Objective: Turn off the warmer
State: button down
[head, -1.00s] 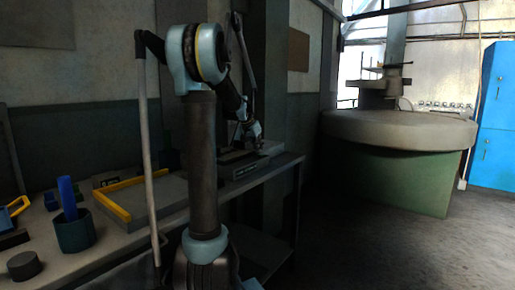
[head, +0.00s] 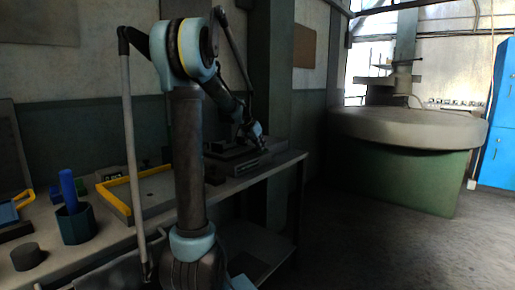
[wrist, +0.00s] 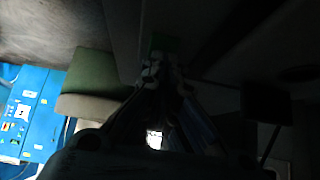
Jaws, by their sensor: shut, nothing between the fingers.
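A low, dark, flat-topped device (head: 228,162), which looks like the warmer, sits at the right end of the workbench (head: 289,158). My gripper (head: 260,146) is at the right end of this device, close to its front edge; I cannot tell if they touch. In the dark wrist view my gripper's fingertips (wrist: 155,72) are together, with nothing visible between them. A small green patch (wrist: 165,43) lies just past the fingertips; it may be the warmer's switch, but its state is unclear.
Left on the bench are a yellow-edged tray (head: 150,190), a dark cup (head: 76,224) with a blue tool, and a dark round puck (head: 27,256). A large round table (head: 405,128) with a green base and blue cabinets (head: 497,130) stand right. Floor between is open.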

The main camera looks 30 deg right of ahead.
jog(key=shift+w+d+r, duration=0.15)
jog(key=shift+d, duration=0.4)
jog(key=shift+r, duration=0.1)
jog(key=shift+a+r, duration=0.1)
jog(key=shift+r, duration=0.2)
jog(key=r, duration=0.1)
jog(key=a+r, duration=0.1)
jog(key=r, duration=0.1)
jog(key=shift+r, duration=0.25)
jog(key=s+a+r, duration=0.2)
jog(key=a+r, duration=0.3)
jog(key=a, duration=0.2)
jog(key=shift+s+a, duration=0.3)
jog(key=shift+s, duration=0.05)
